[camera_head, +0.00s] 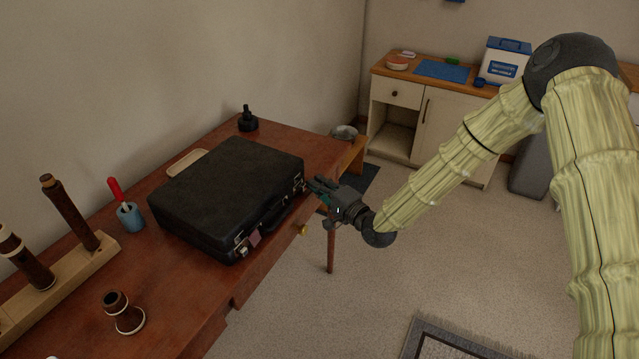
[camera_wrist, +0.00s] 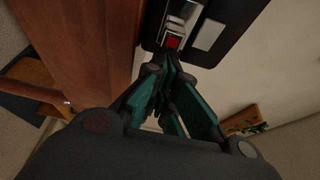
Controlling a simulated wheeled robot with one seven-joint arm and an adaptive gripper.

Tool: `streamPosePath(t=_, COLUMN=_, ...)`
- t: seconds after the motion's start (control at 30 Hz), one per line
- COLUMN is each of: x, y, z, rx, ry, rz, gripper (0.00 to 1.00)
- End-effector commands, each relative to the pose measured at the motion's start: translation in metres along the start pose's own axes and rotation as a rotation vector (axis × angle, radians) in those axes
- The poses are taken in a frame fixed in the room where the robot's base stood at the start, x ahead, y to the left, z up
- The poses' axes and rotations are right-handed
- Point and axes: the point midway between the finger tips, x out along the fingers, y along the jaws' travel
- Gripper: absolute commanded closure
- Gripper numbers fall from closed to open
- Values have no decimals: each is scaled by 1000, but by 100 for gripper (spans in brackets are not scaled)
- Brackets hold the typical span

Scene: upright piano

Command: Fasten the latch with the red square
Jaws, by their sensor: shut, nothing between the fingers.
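A closed black case (camera_head: 225,190) lies flat on the wooden table. In the wrist view the case (camera_wrist: 220,45) fills the top, with a metal latch (camera_wrist: 187,12) that bears a red square (camera_wrist: 173,42). A light blank square (camera_wrist: 208,35) sits to its right. In the head view one latch (camera_head: 298,181) shows at the far end of the case's front side, and another (camera_head: 242,248) at the near end. My gripper (camera_head: 318,186) is shut and empty beside the far latch. In the wrist view its fingertips (camera_wrist: 168,57) are just below the red square; I cannot tell whether they touch.
The table (camera_head: 180,318) holds a wooden stand (camera_head: 60,285) with dark woodwind pieces, a blue cup (camera_head: 130,215) with a red-handled tool, and a black bottle (camera_head: 247,121). A pinkish tag (camera_head: 255,238) hangs near the handle (camera_head: 277,213).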

Motion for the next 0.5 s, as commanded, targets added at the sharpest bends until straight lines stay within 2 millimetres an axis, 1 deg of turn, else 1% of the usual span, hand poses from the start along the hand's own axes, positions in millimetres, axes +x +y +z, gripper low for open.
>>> streamPosePath(t=0.13, x=-2, y=1, z=4, rx=1, ry=-1, rz=0, gripper=100)
streamPosePath(t=0.3, x=-7, y=0, z=21, rx=2, ry=-1, rz=0, gripper=100)
streamPosePath(t=0.5, x=-7, y=0, z=21, rx=0, ry=-1, rz=0, gripper=100)
